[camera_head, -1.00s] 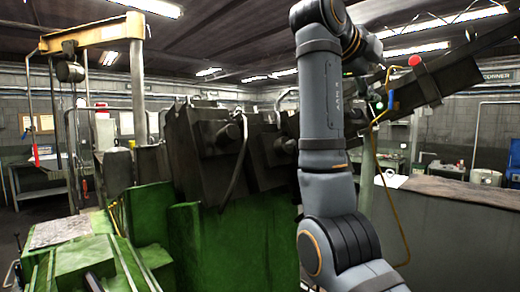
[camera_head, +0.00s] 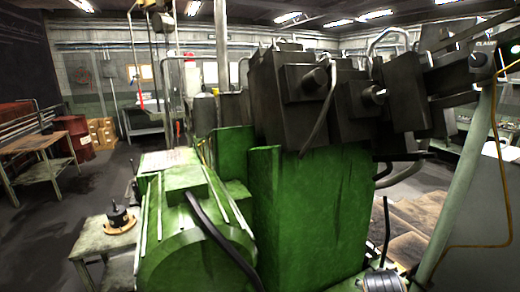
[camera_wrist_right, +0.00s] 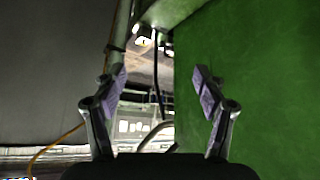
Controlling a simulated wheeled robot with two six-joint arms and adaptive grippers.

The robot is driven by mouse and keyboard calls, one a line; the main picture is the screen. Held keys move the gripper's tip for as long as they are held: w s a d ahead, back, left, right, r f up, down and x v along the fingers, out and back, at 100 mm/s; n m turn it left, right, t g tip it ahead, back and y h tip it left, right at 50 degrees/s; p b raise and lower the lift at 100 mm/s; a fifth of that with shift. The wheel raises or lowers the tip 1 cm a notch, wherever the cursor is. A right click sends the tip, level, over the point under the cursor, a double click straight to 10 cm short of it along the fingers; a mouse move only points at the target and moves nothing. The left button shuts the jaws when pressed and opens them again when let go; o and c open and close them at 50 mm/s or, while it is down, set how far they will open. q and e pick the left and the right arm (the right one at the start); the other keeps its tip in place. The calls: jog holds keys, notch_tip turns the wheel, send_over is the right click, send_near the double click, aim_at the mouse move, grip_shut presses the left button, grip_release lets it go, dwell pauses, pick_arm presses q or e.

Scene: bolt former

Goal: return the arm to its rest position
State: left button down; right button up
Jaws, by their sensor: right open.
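My right gripper (camera_wrist_right: 160,78) shows in the right wrist view with its two fingers spread apart and nothing between them. A green machine surface (camera_wrist_right: 262,75) fills the right of that view, beside the right finger; whether they touch cannot be told. In the head view the green machine (camera_head: 310,215) with its dark metal blocks (camera_head: 290,100) stands in the middle. Neither gripper shows in the head view, and my left gripper is in neither current view.
A small table (camera_head: 105,242) holding a dark part on a round base (camera_head: 120,217) stands at the lower left. A wooden-topped bench (camera_head: 35,143) is farther left. Open floor (camera_head: 55,215) lies between them. A pale slanted post (camera_head: 460,185) and yellow cable (camera_head: 500,150) are at the right.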

jog(key=s+a+f+n+g+y, duration=0.15)
jog(key=s+a+f+n, duration=0.35)
jog(key=s, duration=0.5)
jog(key=s+a+f+n+g+y, duration=0.1)
jog(key=s+a+f+n+y, duration=0.15)
jog(key=s+f, duration=0.55)
jog(key=s+d+f+g+b, duration=0.1)
jog(key=s+f+b, duration=0.1)
jog(key=f, duration=1.2)
jog(key=s+d+f+g+b, duration=0.1)
jog(key=s+d+f+b, duration=0.1)
jog(key=f, duration=1.2)
jog(key=s+f+b, duration=0.3)
jog(key=s+f, duration=1.5)
jog(key=f, duration=0.1)
jog(key=shift+d+f+m+g, duration=0.3)
jog(key=shift+d+m+g, duration=0.05)
jog(key=shift+d, duration=0.05)
jog(key=shift+s, duration=0.1)
